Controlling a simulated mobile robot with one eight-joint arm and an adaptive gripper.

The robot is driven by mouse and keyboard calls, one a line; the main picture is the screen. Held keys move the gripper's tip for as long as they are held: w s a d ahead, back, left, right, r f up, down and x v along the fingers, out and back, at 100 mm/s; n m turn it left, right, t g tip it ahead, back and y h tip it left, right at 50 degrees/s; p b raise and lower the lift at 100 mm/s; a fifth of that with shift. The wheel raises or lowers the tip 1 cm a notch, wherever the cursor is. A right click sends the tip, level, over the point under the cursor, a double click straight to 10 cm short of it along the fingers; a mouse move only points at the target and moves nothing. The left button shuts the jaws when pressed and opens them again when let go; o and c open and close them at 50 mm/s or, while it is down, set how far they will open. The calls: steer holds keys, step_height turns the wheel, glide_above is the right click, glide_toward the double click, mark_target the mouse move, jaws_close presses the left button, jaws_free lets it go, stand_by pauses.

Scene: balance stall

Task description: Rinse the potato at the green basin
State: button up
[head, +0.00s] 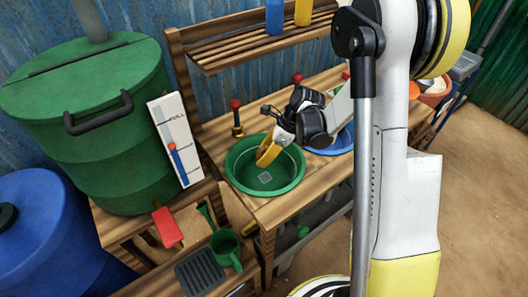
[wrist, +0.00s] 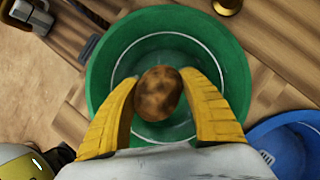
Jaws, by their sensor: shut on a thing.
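The green basin (head: 240,182) is set in the wooden counter in the head view, with a small grey square drain in its bottom. My gripper (head: 268,154) is over the basin's far right part, pointing down. In the wrist view my gripper (wrist: 160,98) has its yellow fingers shut on a brown, dark-blotched potato (wrist: 158,93). The potato is above the inside of the green basin (wrist: 100,60); how far above the bottom I cannot tell. In the head view the potato is hidden behind my gripper.
A blue basin (head: 343,145) sits right of the green one, partly behind my arm. A red-topped tap (head: 237,118) stands behind the green basin. A large green barrel (head: 90,130) is at left. A green mug (head: 225,246) stands on the lower front shelf.

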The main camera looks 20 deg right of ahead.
mark_target(264, 148)
steer(key=shift+f+b, duration=3.15)
steer(key=shift+f, duration=2.2)
steer(key=shift+r+p, duration=5)
steer(key=shift+r, duration=2.9)
steer(key=shift+r+p, duration=1.2)
steer(key=shift+r, duration=0.8)
